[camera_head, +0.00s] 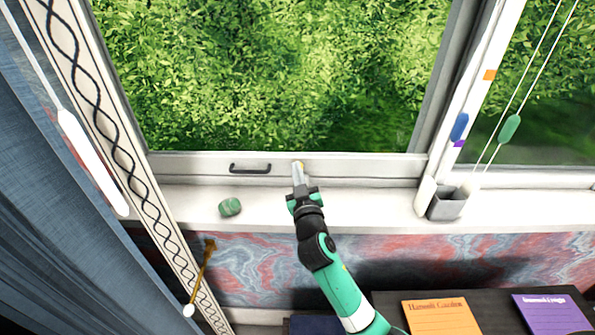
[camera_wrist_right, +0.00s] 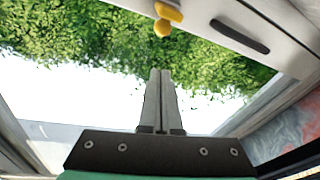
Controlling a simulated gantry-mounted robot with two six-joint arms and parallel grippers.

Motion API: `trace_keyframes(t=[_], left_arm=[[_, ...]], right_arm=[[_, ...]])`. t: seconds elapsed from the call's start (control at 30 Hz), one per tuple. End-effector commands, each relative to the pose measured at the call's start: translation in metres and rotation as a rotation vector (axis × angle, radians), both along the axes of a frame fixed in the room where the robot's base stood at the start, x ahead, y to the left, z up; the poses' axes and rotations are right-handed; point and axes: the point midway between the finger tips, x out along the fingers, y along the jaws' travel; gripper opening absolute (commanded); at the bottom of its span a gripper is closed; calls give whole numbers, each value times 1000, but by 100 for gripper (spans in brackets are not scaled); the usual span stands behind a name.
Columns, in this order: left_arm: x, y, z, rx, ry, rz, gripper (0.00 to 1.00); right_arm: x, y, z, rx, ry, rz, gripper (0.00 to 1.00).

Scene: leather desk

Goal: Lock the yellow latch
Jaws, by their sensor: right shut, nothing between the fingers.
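The yellow latch (camera_head: 299,163) sits on the lower white rail of the window, just right of the black handle. In the head view my right gripper (camera_head: 298,172) reaches up to it and its fingers partly cover the latch. The latch (camera_wrist_right: 167,17) also shows in the right wrist view, with a rounded knob, beyond the fingertips. There my right gripper (camera_wrist_right: 160,74) is shut and empty, with a gap in the picture between tips and latch; contact cannot be told. My left gripper is not in view.
The black handle (camera_head: 250,169) is on the rail to the left. A green stone (camera_head: 230,207) lies on the sill (camera_head: 380,205), and a grey cup (camera_head: 447,203) stands at its right. Books (camera_head: 440,316) lie below. A curtain (camera_head: 45,210) hangs at the left.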

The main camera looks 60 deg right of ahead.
Motion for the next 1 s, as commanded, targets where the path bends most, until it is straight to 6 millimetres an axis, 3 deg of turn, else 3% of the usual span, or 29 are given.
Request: trace_keyframes(t=[0.4,0.6,1.0], left_arm=[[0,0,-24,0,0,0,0],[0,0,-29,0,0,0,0],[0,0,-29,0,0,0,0]], right_arm=[[52,-70,9,0,0,-4,0],[36,-58,-17,0,1,0,0],[31,-55,-22,-1,1,-1,0]])
